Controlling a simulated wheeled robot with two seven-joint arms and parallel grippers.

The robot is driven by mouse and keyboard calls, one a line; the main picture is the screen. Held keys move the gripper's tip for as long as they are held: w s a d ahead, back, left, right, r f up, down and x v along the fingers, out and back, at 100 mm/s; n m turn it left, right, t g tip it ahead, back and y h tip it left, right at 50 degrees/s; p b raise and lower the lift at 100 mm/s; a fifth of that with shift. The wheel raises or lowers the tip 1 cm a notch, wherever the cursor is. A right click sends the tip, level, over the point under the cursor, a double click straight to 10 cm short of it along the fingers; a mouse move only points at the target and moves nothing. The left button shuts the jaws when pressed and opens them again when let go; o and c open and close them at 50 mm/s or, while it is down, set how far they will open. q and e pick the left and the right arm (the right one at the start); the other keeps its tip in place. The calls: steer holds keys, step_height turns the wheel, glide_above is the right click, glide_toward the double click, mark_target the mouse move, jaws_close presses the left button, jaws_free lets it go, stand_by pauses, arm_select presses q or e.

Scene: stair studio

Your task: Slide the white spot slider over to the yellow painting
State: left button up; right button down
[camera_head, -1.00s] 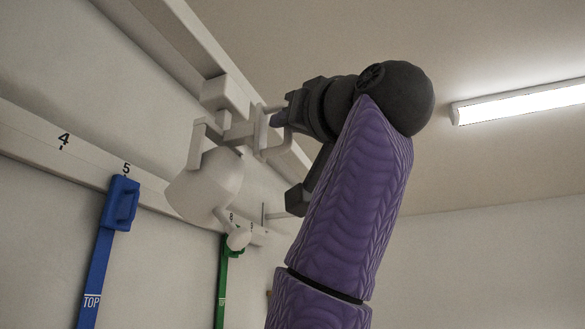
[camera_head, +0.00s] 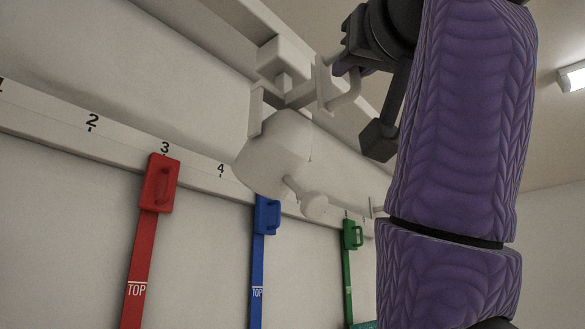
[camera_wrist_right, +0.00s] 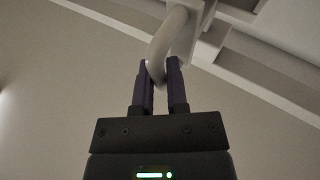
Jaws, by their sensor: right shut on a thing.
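The white spot slider (camera_head: 272,150) hangs from a white rail (camera_head: 268,28) high along the wall. It has a square block on top, a wide lamp head tilted downward, a knobbed rod and a looped handle (camera_head: 345,98). My right gripper (camera_head: 340,70) is at this handle, to the right of the lamp. In the right wrist view its two dark purple fingers (camera_wrist_right: 159,72) are shut on the curved white handle (camera_wrist_right: 167,45). The yellow painting is not in view. My left gripper is not in view.
A numbered white strip (camera_head: 125,138) runs along the wall below the rail. A red strap (camera_head: 160,185), a blue strap (camera_head: 265,215) and a green strap (camera_head: 351,236) hang from it. A ceiling light (camera_head: 573,76) is at the right. The rail left of the slider looks clear.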

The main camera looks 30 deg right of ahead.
steer(key=shift+s+r, duration=0.1)
steer(key=c, duration=0.9)
jaws_free()
steer(key=shift+a, duration=0.2)
steer(key=b+v, duration=0.4)
steer(key=v, duration=0.5)
steer(key=shift+s+a+f+b, duration=0.1)
steer(key=shift+s+f+b, duration=0.15)
steer(key=shift+b, duration=0.1)
